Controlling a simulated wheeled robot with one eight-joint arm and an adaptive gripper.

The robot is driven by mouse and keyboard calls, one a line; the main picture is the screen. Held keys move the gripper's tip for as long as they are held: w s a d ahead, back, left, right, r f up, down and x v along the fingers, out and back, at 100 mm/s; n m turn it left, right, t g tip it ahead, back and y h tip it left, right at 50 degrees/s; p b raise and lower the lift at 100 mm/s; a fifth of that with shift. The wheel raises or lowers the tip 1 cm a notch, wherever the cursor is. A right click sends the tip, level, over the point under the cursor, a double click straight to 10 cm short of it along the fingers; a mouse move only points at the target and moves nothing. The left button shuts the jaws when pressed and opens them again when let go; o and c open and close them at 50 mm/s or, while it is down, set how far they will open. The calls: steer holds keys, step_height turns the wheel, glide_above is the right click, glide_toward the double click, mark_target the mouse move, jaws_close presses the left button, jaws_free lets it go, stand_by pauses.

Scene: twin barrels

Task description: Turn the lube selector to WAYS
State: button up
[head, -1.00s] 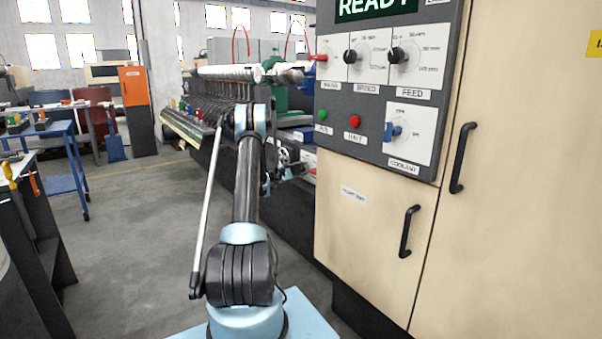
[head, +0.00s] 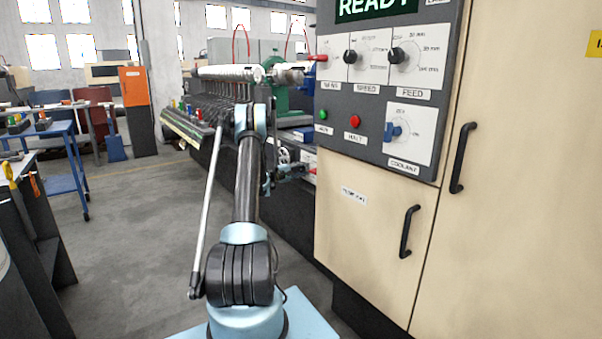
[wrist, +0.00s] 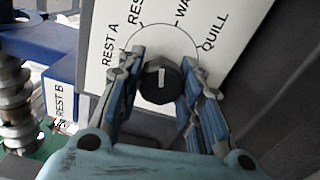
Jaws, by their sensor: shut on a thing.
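The lube selector is a small dark knob (wrist: 152,92) with a white pointer mark, on a white label plate (wrist: 106,58) in the wrist view. Around it I read REST A, a partly hidden RES label, a cut-off WA label and QUILL. The white mark points about straight up in that view, between RES and WA. My gripper (wrist: 162,60) has a blue-grey finger on either side of the knob and is shut on it. In the head view my gripper is small beside the machine, and the knob cannot be made out.
A blue block with a REST B label (wrist: 60,98) and a metal screw-like shaft (wrist: 14,95) lie left in the wrist view. In the head view, a grey control panel (head: 340,165) and a beige cabinet (head: 520,200) stand right of my arm. Open floor (head: 130,240) lies left.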

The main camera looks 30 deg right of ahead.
steer(key=shift+s+m, duration=0.1)
steer(key=shift+m, duration=1.5)
steer(key=o, duration=1.1)
steer(key=shift+a, duration=0.15)
steer(key=a, duration=1.1)
steer(key=shift+s+a+f, duration=0.1)
steer(key=shift+s+a, duration=0.25)
